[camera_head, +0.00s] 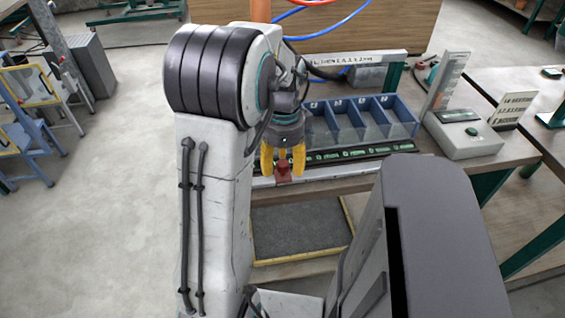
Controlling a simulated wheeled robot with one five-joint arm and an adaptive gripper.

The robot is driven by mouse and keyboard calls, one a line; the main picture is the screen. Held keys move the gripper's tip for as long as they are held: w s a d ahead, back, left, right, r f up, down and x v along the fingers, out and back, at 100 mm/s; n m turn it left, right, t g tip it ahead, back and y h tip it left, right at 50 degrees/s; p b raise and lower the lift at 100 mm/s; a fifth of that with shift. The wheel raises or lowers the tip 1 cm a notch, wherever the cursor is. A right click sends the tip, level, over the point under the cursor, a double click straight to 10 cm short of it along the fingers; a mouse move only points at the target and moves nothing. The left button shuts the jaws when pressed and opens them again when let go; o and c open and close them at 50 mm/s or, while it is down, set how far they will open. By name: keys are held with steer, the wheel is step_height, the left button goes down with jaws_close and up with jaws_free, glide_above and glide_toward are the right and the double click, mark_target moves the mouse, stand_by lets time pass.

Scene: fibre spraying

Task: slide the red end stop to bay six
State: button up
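The red end stop (284,172) sits at the front edge of the bench, on or at the rail (335,174) that runs along the front of the blue bins. My gripper (284,165) points down over it, with one yellow finger on each side of the red stop. Whether the fingers press on it or only stand beside it is too small to tell. A row of blue bins (404,108) stands behind the rail, with small number tags that I cannot read clearly. My arm hides the left end of the bins and rail. A dark strip with green labels (350,154) runs in front of the bins.
A grey box with a green button (470,140) and an upright panel (446,82) stand right of the bins. A small sign (512,110) stands further right. A dark mat with yellow edging (300,228) lies below the bench front. Blue hoses (335,25) hang behind.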

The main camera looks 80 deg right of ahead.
mark_target(283, 161)
step_height(283, 161, up, 12)
steer(key=shift+d, duration=0.3)
stand_by(0.6)
